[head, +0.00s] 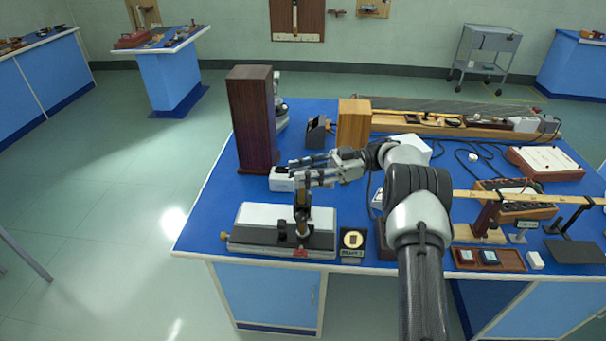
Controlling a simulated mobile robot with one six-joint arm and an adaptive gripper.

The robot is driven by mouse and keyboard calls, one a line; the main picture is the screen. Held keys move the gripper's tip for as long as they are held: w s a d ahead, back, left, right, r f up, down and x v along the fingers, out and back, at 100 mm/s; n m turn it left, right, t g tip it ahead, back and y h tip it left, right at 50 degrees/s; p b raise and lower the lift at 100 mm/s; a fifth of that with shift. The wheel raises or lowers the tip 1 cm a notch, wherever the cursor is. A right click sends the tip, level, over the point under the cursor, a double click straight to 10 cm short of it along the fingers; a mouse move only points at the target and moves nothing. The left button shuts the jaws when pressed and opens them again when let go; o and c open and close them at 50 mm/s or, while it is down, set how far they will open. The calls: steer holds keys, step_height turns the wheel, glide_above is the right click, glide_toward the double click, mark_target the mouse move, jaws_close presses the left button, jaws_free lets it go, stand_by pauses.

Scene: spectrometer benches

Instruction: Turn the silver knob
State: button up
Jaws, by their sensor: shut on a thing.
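My gripper (293,169) reaches in from the right and points left, over the near left part of the blue bench. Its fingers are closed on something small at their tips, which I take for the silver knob. The knob itself is hidden or too small to make out between the grey fingers. A small white box (280,184) sits right at the fingertips. Just below and nearer stands a white and black instrument (262,240) with a dark and brass upright post (303,222) and a brass knob (224,236) at its left end.
A tall dark wooden block (252,120) stands behind the gripper, with a lighter wooden block (353,125) to its right. A round brass piece on a black plate (352,241) is right of the instrument. Cables and more apparatus crowd the bench's right side.

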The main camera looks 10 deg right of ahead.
steer(key=o, duration=1.1)
step_height(320, 180, up, 9)
steer(key=shift+a+f, duration=0.1)
steer(key=shift+r, duration=0.65)
steer(key=shift+a, duration=0.1)
